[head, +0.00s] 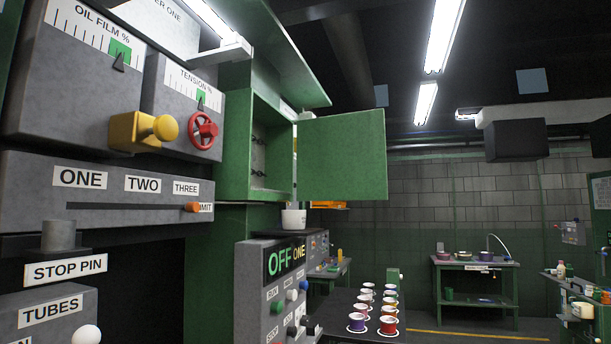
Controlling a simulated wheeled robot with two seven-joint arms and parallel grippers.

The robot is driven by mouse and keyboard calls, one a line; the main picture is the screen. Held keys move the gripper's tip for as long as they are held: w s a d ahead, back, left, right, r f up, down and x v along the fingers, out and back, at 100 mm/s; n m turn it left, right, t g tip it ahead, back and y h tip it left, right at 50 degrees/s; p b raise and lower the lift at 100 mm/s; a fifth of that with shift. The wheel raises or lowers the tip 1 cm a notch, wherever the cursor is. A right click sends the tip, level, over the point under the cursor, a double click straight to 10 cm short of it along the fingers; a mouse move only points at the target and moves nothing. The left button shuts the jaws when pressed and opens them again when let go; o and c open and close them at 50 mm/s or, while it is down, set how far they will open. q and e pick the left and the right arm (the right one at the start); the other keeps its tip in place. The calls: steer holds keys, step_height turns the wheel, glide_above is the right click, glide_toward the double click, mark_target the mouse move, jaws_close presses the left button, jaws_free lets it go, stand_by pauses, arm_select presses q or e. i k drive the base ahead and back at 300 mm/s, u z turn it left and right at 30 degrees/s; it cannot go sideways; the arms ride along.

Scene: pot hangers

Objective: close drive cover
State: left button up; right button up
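A green hinged door (343,157) stands swung open on the right side of a green cabinet (234,150). I take this door to be the drive cover; no label on it is legible. The cabinet's inside is partly visible, with small dark fittings (258,158) on its inner wall. The door's face is turned towards me and its right edge is free in the air. Neither of my grippers is in view, so nothing is seen touching the door.
Grey panels with a yellow knob (143,130) and red handwheel (203,131) fill the left. A control box (272,285) reading OFF stands below the door. Several coloured cups (388,326) stand on a dark surface. Open floor lies to the right, before a green workbench (474,263).

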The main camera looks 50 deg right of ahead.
mark_target(340, 157)
steer(key=z, duration=2.65)
steer(key=i, duration=3.8)
steer(key=u, duration=3.4)
steer(key=k, duration=0.45)
steer(key=z, duration=0.05)
